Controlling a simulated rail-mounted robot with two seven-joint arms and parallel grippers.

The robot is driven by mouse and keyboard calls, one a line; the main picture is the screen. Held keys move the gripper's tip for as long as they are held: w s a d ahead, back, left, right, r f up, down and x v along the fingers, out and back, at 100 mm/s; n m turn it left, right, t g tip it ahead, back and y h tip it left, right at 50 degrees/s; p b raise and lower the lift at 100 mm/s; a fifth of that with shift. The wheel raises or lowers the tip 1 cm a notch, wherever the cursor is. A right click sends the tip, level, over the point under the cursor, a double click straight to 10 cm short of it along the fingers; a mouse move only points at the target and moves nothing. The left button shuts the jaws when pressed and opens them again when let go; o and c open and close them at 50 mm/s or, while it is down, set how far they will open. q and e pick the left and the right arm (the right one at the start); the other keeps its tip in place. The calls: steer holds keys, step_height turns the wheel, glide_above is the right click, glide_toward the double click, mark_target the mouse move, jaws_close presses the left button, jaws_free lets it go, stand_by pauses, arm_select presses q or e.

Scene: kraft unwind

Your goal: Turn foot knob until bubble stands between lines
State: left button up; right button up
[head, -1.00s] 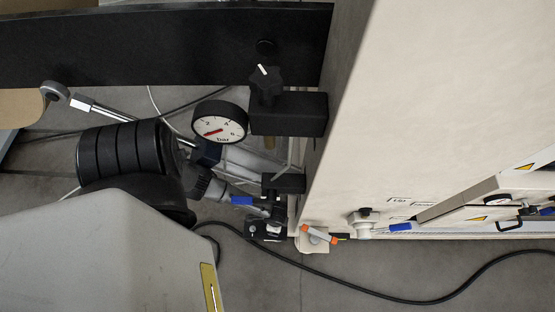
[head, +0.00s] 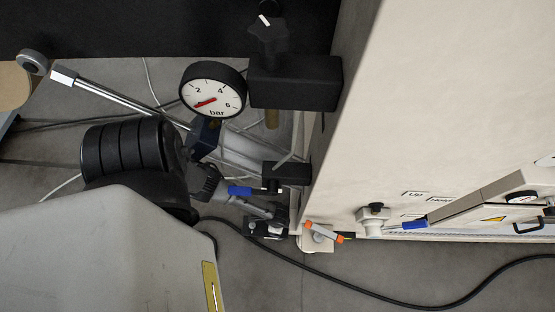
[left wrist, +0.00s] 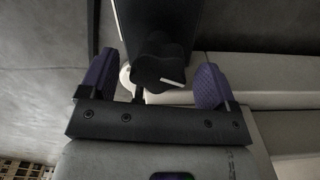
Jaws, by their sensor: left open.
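A dark lobed knob (left wrist: 160,62) with a white mark stands between the two fingers in the left wrist view. My left gripper (left wrist: 155,72) is open, with one purple fingertip on each side of the knob and visible room on both sides. In the head view my left arm reaches in from the left under the hardware, and its fingers are hard to make out. A black star knob (head: 268,38) with a white mark shows at the top of the head view. I cannot make out a bubble or its lines. My right gripper is not in view.
A pressure gauge (head: 212,90) with a red needle sits beside a black block (head: 296,82). A large cream panel (head: 430,110) fills the right. A blue handle (head: 413,224) and an orange-tipped piece (head: 323,232) are low down. A black cable (head: 370,298) crosses the grey floor.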

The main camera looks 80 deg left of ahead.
arm_select(q)
steer(key=shift+c, duration=0.5)
steer(key=c, duration=0.8)
steer(key=shift+r+m+p, duration=0.15)
steer(key=shift+m+p, duration=0.4)
steer(key=shift+m, duration=0.05)
steer(key=shift+c, duration=0.2)
steer(key=shift+m, duration=0.5)
steer(key=shift+w+m+p, duration=0.1)
steer(key=shift+m+p, duration=0.4)
steer(key=shift+m, duration=0.9)
steer(key=shift+f, duration=0.2)
steer(key=o, duration=0.9)
steer(key=shift+o, duration=0.2)
steer(key=shift+r, duration=0.15)
